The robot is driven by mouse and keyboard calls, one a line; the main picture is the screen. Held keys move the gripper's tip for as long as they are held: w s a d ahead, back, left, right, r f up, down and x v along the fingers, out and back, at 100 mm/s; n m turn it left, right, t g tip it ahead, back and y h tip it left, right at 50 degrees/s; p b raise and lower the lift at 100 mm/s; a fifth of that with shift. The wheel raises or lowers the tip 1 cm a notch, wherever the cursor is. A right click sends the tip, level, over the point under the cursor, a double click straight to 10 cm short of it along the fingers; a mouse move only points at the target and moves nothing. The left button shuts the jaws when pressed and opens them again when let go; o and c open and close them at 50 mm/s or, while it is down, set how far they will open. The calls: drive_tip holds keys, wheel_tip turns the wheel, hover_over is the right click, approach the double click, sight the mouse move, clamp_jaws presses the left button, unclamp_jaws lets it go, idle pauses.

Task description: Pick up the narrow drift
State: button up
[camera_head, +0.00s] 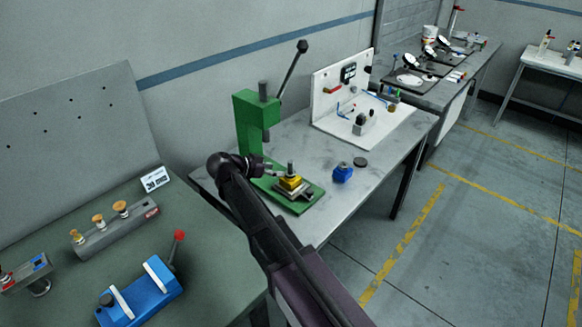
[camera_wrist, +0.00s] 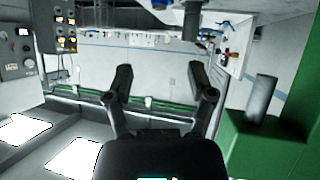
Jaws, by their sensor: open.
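I cannot tell for sure which piece is the narrow drift. A grey rack (camera_head: 118,232) on the left bench holds three upright pieces with brass-coloured heads: a slim one (camera_head: 75,237), a middle one (camera_head: 98,221) and a wide-headed one (camera_head: 121,208). My gripper (camera_head: 277,171) is away from the rack, beside the green press (camera_head: 257,120) and close to a yellow block with a grey pin (camera_head: 291,169) on it. In the wrist view my gripper (camera_wrist: 160,78) is open, with nothing between its fingers. The rack does not clearly show there.
A blue fixture (camera_head: 140,294) with a red-knobbed lever stands in front of the rack. A small white label card (camera_head: 155,179) stands behind it. A blue part (camera_head: 343,173) and a dark disc (camera_head: 361,162) lie on the press table. The press column (camera_wrist: 265,140) is close at right in the wrist view.

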drive_tip(key=shift+m+t, duration=0.5)
drive_tip(key=shift+t, duration=0.3)
drive_tip(key=a, duration=0.1)
drive_tip(key=a+r, duration=0.1)
drive_tip(key=a, duration=0.1)
drive_tip(key=a+r, duration=0.1)
drive_tip(key=shift+w+a, duration=0.15)
drive_tip(key=shift+a, duration=0.25)
drive_tip(key=b, duration=0.3)
approach(291, 162)
drive_tip(key=x, duration=0.4)
drive_tip(key=shift+w+d+f, duration=0.15)
drive_tip(key=shift+w+d, duration=0.1)
drive_tip(key=shift+w, duration=0.15)
